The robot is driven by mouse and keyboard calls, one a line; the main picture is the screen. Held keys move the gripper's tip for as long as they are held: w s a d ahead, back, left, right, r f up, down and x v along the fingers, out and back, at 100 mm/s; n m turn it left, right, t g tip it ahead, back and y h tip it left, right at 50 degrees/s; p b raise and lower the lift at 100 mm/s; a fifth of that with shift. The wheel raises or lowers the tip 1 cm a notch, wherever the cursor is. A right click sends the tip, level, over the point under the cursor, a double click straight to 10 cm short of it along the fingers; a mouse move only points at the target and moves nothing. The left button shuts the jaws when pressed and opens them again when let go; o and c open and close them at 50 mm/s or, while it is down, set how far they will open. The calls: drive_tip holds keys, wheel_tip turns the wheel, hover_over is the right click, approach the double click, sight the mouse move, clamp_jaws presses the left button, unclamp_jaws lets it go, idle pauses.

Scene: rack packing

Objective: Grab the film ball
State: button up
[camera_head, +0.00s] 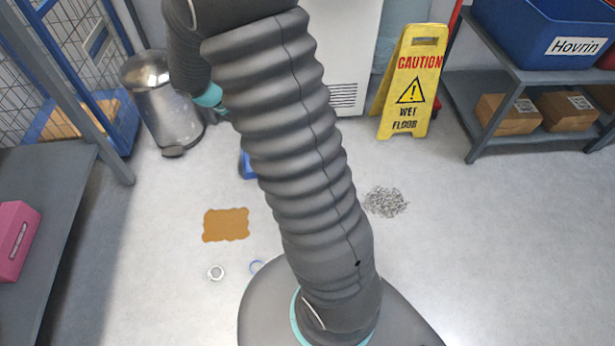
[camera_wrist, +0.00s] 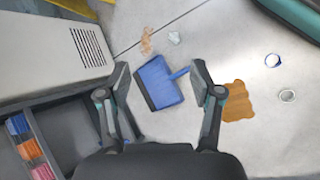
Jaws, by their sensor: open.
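A small pale, translucent crumpled lump (camera_wrist: 174,38), which looks like the film ball, lies on the floor in the upper middle of the wrist view. It is too small to make out in detail. I cannot see it in the head view, where my arm covers the middle of the floor. My gripper (camera_wrist: 161,74) is open with nothing between its fingers. The lump appears beyond the fingertips, apart from them. A blue dustpan (camera_wrist: 158,82) shows between and beyond the fingers.
A tan crumpled scrap (camera_wrist: 147,40) lies left of the lump. A yellow wet-floor sign (camera_head: 411,82), a pedal bin (camera_head: 162,100) and a rack (camera_head: 530,75) stand behind.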

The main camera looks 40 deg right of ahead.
drive_tip(key=w+d+f+n+h+b, duration=0.1)
drive_tip(key=d+f+n+h, duration=0.1)
drive_tip(key=f, duration=1.1)
drive_tip(key=w+d+f+n+h+b, duration=0.1)
drive_tip(key=f+n, duration=0.4)
drive_tip(key=f, duration=0.8)
drive_tip(key=w+d+f+n+h+b, duration=0.1)
drive_tip(key=d+f+n+h, duration=0.2)
drive_tip(key=f, duration=1.1)
drive_tip(key=shift+w+d+f, duration=0.1)
drive_tip(key=shift+w+d, duration=0.05)
drive_tip(key=shift+d, duration=0.75)
drive_tip(key=shift+d+f+n, duration=0.2)
drive_tip(key=shift+f+n, duration=0.1)
drive_tip(key=x, duration=1.3)
drive_tip(key=shift+d+f, duration=0.2)
drive_tip(key=shift+f, duration=0.05)
drive_tip(key=c, duration=0.7)
